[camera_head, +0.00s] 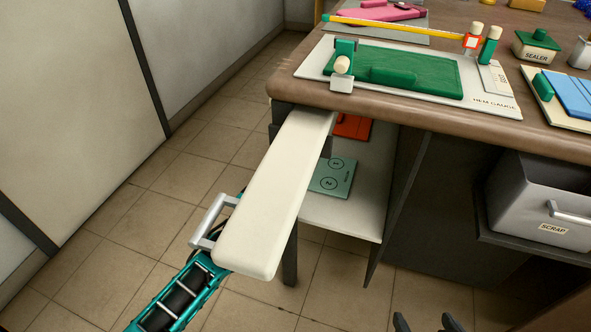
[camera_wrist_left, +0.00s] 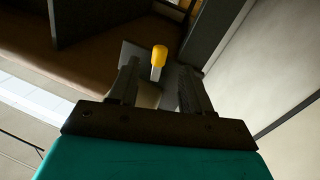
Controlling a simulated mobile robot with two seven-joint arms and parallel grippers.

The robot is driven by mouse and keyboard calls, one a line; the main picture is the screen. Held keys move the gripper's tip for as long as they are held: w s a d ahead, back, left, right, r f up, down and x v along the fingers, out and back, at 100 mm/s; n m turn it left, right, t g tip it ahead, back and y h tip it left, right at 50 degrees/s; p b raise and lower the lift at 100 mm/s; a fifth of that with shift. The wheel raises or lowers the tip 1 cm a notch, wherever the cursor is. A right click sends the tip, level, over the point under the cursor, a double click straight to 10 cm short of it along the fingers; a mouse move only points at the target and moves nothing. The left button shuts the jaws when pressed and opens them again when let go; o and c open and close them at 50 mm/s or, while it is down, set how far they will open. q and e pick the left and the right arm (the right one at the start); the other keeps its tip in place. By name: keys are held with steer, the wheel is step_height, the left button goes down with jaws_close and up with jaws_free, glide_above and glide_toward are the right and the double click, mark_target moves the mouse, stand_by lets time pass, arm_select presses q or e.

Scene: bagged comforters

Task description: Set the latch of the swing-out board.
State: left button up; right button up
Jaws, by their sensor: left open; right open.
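The swing-out board (camera_head: 273,190), long and cream-white, sticks out from the table's left corner toward me. In the left wrist view, a short lever with a yellow tip (camera_wrist_left: 159,54), which looks like the latch, stands on a grey plate under dark panels. My left gripper (camera_wrist_left: 160,75) is open, with its fingers on either side of the lever; whether they touch it I cannot tell. In the head view my left arm reaches up beside the board's near end, and its gripper is hidden. My right gripper (camera_head: 428,322) is open and empty at the bottom edge; only its dark fingertips show.
Below are a shelf (camera_head: 340,215) with a green numbered panel (camera_head: 332,177) and a grey scrap bin (camera_head: 545,205). The tiled floor left of the board is clear.

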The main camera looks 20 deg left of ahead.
arm_select(q)
steer(key=shift+b+x, duration=0.4)
steer(key=shift+x, duration=2.15)
steer(key=shift+c, duration=0.5)
jaws_close()
